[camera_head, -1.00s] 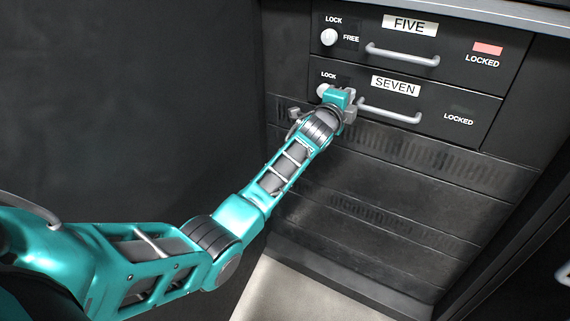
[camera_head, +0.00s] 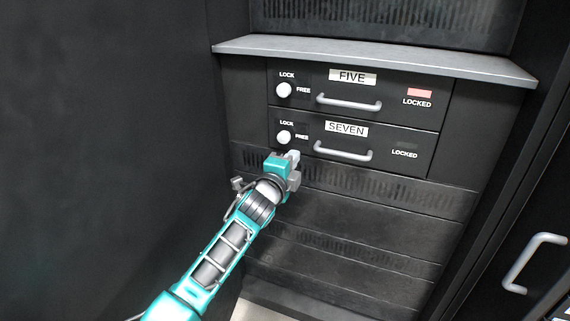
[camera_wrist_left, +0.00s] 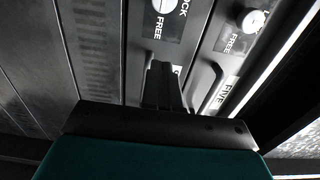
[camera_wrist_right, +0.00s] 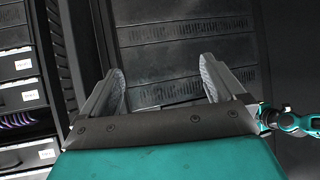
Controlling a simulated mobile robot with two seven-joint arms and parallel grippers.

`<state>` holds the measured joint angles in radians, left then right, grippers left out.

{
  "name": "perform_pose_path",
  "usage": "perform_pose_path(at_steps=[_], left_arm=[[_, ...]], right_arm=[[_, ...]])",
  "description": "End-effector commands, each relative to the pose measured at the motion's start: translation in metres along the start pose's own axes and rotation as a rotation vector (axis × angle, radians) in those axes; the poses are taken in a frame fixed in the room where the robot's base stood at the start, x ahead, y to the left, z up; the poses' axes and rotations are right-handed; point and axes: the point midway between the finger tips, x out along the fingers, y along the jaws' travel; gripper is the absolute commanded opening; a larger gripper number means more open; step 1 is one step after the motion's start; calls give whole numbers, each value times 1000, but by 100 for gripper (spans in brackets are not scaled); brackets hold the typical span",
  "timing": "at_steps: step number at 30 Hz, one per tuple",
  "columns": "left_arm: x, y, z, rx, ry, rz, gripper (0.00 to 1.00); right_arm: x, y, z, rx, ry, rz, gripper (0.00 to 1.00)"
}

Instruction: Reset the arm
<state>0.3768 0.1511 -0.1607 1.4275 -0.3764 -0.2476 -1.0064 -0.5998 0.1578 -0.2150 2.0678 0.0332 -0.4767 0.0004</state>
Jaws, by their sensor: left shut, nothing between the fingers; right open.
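My left gripper (camera_head: 292,160) is shut and empty, in front of the rack just below the SEVEN drawer's knob (camera_head: 284,137). In the left wrist view its fingers (camera_wrist_left: 163,85) are together, with the drawer fronts beyond. The SEVEN drawer (camera_head: 390,140) is closed; its red light is not lit. The FIVE drawer (camera_head: 390,90) above it is closed, with its red LOCKED light (camera_head: 419,93) lit. My right gripper (camera_wrist_right: 165,85) shows only in its own wrist view. It is open and empty, facing dark vented panels.
A grey shelf edge (camera_head: 380,58) juts out above the drawers. A dark wall (camera_head: 110,140) stands close on the left. A cabinet with a pale handle (camera_head: 530,262) is at the right. In the right wrist view, labelled units (camera_wrist_right: 20,100) stand at the left.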

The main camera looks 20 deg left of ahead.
Motion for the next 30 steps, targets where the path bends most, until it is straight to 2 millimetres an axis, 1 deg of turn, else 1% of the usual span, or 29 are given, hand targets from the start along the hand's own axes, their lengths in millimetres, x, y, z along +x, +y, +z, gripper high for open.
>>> perform_pose_path(at_steps=[1,6,9,14,17,19,20,23,24,26,27,29,30], left_arm=[[-10,0,0,0,-1,3,0],[-30,0,0,-1,0,2,0],[-36,0,0,0,0,1,0],[-40,1,0,-2,-1,3,0],[-47,7,-2,-44,3,24,0],[-62,19,-5,-120,8,63,0],[-71,26,-7,-168,9,86,0],[-112,52,-15,-378,4,184,0],[-131,62,-19,-476,-4,228,0],[-162,76,-25,-624,-25,295,0],[-184,84,-29,-723,-44,339,0],[-216,94,-35,-867,-80,402,0],[-236,99,-38,-958,-107,440,0]], right_arm=[[-2,0,-4,0,2,0,96],[-3,0,-11,0,9,1,96],[-3,0,-14,2,13,2,96],[-3,0,-15,6,15,2,96],[-6,-1,-19,7,15,2,96],[-10,-1,-26,5,17,4,96],[-13,0,-30,5,19,5,96],[-22,2,-42,2,24,13,96],[-26,4,-44,2,21,18,96],[-32,7,-47,1,17,27,96],[-36,9,-48,0,11,33,96],[-42,13,-49,-2,4,42,96],[-46,14,-50,-4,1,46,96]])
